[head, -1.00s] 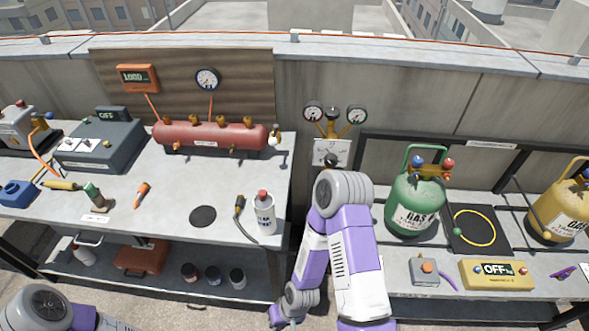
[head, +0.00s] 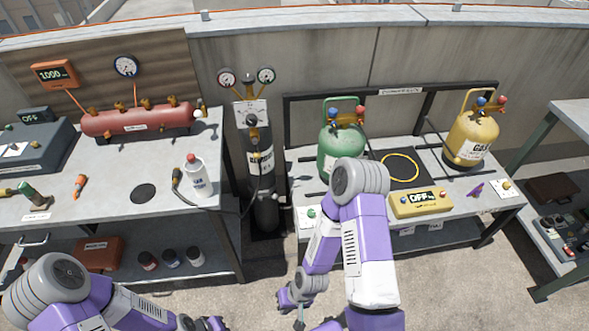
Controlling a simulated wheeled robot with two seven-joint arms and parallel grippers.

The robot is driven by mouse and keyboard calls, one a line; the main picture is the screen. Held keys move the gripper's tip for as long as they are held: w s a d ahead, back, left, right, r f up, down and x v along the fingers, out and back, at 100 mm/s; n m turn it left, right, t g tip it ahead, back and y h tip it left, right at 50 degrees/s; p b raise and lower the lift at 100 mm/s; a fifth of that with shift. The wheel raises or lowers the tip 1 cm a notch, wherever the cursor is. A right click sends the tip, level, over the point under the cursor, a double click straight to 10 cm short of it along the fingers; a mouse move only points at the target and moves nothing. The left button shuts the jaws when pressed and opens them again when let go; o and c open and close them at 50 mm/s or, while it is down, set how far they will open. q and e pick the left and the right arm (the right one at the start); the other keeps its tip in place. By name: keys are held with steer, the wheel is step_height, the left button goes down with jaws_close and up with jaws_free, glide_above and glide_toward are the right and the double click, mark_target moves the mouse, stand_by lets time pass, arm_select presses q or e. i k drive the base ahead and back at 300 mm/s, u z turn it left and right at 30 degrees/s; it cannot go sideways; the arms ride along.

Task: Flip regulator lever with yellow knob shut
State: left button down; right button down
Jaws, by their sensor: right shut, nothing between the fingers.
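A black gas cylinder (head: 262,165) stands upright between the benches, with a brass regulator (head: 249,85) and two round gauges (head: 227,78) above it. A white plate (head: 250,112) with small dark fittings sits below the regulator. I cannot make out a lever with a yellow knob or its position. My right gripper (head: 300,317) is low at the bottom edge, shut and empty, well below and apart from the regulator. My left arm comes in at bottom left; its end (head: 212,323) is partly cut off, and its jaws cannot be read.
The left bench (head: 110,185) carries a red tank (head: 138,120) and a white bottle (head: 198,178). The right bench (head: 300,200) carries a green cylinder (head: 340,145), a yellow cylinder (head: 470,140) and a yellow OFF box (head: 420,203). A hose crosses to the black cylinder. Pavement is open at lower right.

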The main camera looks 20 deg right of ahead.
mark_target(256, 156)
steer(key=z, duration=0.2)
steer(key=i, duration=0.4)
steer(key=z, duration=0.3)
steer(key=k, duration=0.5)
steer(key=z, duration=0.4)
steer(key=i, duration=0.7)
steer(key=u, duration=1.45)
